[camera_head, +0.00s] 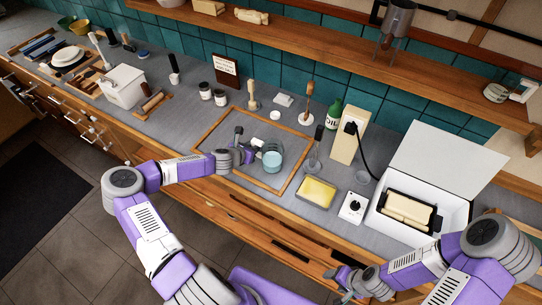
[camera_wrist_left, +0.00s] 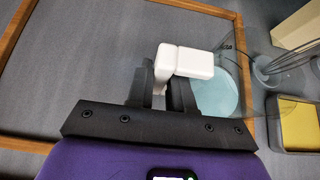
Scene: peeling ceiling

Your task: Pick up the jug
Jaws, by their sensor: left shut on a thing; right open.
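The jug (camera_head: 271,157) is see-through with a pale blue bottom or content, and stands in the wood-framed area on the counter. It also shows in the left wrist view (camera_wrist_left: 222,98), with a white handle piece (camera_wrist_left: 185,62) toward my gripper. My left gripper (camera_head: 246,154) is at the jug's left side. In the wrist view its dark fingers (camera_wrist_left: 165,88) are shut on the white handle. Whether the jug touches the counter is hard to tell. My right gripper (camera_head: 342,282) is open and empty, low in front of the counter, apart from the jug.
A wooden frame (camera_head: 207,149) surrounds the jug. To its right are a yellow sponge in a tray (camera_head: 318,192), a whisk-like tool on a stand (camera_head: 315,156), a white control box (camera_head: 352,207) and an open white box (camera_head: 460,209). Jars and a green bottle (camera_head: 333,114) stand behind.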

